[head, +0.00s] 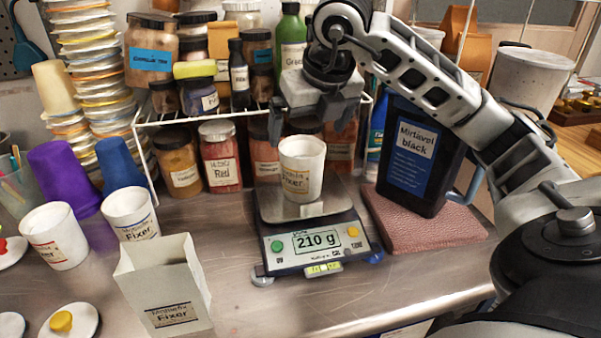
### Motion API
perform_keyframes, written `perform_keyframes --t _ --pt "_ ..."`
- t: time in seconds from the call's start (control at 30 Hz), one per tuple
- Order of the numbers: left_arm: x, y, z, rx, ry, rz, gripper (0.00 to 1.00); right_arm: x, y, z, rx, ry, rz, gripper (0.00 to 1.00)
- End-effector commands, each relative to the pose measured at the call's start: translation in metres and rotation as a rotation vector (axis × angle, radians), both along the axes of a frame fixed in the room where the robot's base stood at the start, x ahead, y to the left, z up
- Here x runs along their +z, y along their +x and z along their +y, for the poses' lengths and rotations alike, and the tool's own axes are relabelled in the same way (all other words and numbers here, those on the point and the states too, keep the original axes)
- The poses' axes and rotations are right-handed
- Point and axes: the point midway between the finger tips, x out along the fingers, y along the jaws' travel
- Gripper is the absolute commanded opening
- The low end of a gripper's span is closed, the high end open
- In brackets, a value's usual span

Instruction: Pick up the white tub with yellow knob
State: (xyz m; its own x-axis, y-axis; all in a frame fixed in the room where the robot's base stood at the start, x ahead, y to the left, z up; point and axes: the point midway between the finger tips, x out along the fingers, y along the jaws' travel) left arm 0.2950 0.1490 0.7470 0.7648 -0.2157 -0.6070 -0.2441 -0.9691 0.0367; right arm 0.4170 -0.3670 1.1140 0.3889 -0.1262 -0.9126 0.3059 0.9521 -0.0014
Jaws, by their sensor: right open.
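A white lid (84,325) with a yellow knob (61,321) lies on the counter at the bottom left. Three open white tubs are in view. One tub (302,158) stands upright on the scale (317,245), which reads 210 g. Two others, a left tub (55,232) and a right tub (130,209), stand on the counter at left. I cannot tell which tub the yellow-knobbed lid belongs to. My right gripper (309,125) is open, pointing down just above the tub on the scale, apparently empty. My left gripper is not in view.
A white Fixer packet (165,285) stands in front of the tubs. A wire rack with jars (220,157) is behind the scale. A black jug (414,150) stands on a pink mat (425,230) at right.

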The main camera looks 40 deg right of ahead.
Motion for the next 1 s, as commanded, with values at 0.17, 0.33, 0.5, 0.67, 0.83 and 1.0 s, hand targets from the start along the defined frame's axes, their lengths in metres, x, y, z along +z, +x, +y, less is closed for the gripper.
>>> perform_keyframes --t 0.17,0.33,0.5,0.67,0.83,1.0 --pt "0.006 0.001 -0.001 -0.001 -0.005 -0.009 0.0 -0.029 0.012 -0.004 0.001 0.001 0.004 1.0" --pt "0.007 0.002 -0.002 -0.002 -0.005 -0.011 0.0 -0.039 0.017 -0.005 0.003 0.001 0.001 1.0" --pt "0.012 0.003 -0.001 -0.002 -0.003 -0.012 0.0 -0.056 0.024 -0.009 0.003 0.001 0.007 1.0" --pt "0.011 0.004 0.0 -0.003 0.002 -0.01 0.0 -0.078 0.034 -0.013 0.002 0.003 0.003 1.0" --pt "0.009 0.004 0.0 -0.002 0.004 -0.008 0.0 -0.086 0.037 -0.014 0.004 0.001 0.0 1.0" --pt "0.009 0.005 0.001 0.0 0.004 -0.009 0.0 -0.087 0.037 -0.014 0.004 0.001 0.0 1.0"
